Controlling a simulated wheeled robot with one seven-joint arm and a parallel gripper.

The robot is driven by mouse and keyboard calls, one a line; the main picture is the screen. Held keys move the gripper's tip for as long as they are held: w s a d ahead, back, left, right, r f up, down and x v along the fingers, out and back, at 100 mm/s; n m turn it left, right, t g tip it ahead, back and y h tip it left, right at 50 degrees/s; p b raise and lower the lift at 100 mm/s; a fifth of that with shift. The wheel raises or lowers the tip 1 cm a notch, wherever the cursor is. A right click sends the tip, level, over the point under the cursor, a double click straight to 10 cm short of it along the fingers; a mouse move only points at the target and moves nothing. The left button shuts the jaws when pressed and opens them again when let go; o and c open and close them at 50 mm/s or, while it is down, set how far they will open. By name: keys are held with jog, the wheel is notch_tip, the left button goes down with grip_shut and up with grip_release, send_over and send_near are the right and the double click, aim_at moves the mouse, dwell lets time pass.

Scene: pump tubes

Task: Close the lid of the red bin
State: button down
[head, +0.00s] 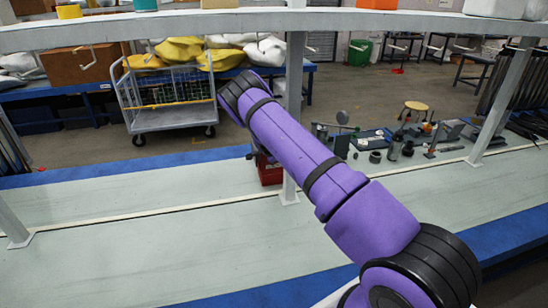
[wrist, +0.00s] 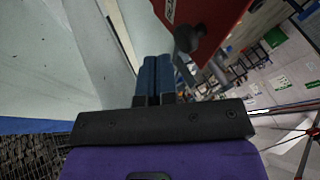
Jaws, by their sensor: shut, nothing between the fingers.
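The red bin (head: 269,173) stands on the pale bench top in the head view, mostly hidden behind my arm and a white post. In the wrist view a red panel (wrist: 213,18) with a dark round knob (wrist: 189,38) fills the top right. I cannot tell whether this panel is the lid or the bin's wall. My gripper (wrist: 155,62) shows two blue fingers pressed together, empty, with their tips beside the knob and panel. Contact cannot be made out. In the head view my fingers are hidden behind my arm.
A white post (head: 292,130) rises right beside the bin, and a shelf (head: 150,28) crosses above the bench. Several dark tools and metal parts (head: 393,148) lie on the bench to the right. The bench top to the left (head: 130,195) is clear. A wire cart (head: 170,100) stands behind.

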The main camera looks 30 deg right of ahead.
jog(key=shift+w+d+f, duration=0.1)
jog(key=shift+w+d, duration=0.1)
jog(key=shift+w, duration=0.35)
jog(key=shift+w+d+f, duration=0.1)
jog(key=shift+w+d, duration=0.05)
jog(key=shift+w, duration=0.35)
jog(key=shift+w, duration=0.1)
